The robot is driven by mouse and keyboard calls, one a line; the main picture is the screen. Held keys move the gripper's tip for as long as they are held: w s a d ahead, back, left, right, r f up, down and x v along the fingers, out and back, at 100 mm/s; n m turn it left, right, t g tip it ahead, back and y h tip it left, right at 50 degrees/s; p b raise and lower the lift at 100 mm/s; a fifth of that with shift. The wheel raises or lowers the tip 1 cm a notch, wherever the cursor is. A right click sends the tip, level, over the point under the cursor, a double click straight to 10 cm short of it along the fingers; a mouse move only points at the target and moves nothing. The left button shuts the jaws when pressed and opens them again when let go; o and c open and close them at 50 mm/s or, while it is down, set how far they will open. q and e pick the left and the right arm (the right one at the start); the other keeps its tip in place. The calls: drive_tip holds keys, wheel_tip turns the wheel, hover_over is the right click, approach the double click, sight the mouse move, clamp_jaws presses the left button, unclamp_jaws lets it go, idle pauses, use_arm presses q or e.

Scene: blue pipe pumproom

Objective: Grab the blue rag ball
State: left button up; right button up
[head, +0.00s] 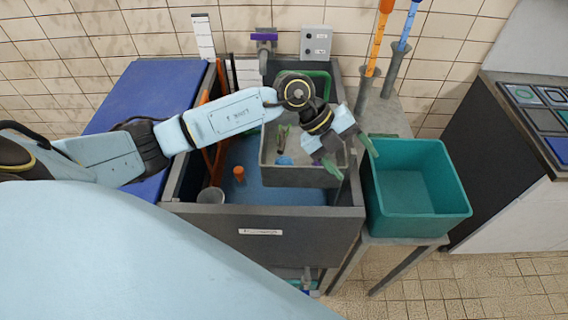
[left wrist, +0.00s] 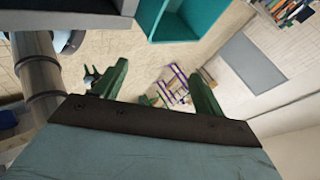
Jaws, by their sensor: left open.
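A small blue lump (head: 285,160), which looks like the blue rag ball, lies in the grey tub (head: 300,177) inside the dark sink. It is small in the head view, so its shape is hard to tell. My left gripper (head: 350,157) is open and empty, with green fingers apart, over the right edge of the tub, to the right of the blue lump. In the left wrist view the open fingers (left wrist: 158,85) have nothing between them, and the lump does not show. My right gripper is not in view.
A teal bin (head: 418,187) stands right of the sink (head: 258,230). In the sink are an orange peg (head: 239,174) and a grey cup (head: 211,195). A greenish object (head: 283,138) stands in the tub. Orange and blue rods rise behind the bin.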

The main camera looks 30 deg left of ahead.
use_arm(q)
drive_tip(key=w+a+f+n+y, duration=0.15)
drive_tip(key=a+y, duration=0.35)
drive_tip(key=a, duration=0.6)
drive_tip(key=n+g+y, duration=0.2)
drive_tip(key=y, duration=0.2)
hover_over(284, 159)
drive_tip(key=shift+m, duration=0.25)
wheel_tip(284, 159, down, 7)
drive_tip(key=shift+w+r, duration=0.15)
drive_tip(key=shift+r, duration=0.05)
drive_tip(key=shift+s+f+p, duration=0.2)
drive_tip(key=shift+f+p, duration=0.35)
drive_tip(key=shift+f, duration=2.6)
drive_tip(key=c, duration=1.1)
drive_tip(key=shift+r, duration=0.1)
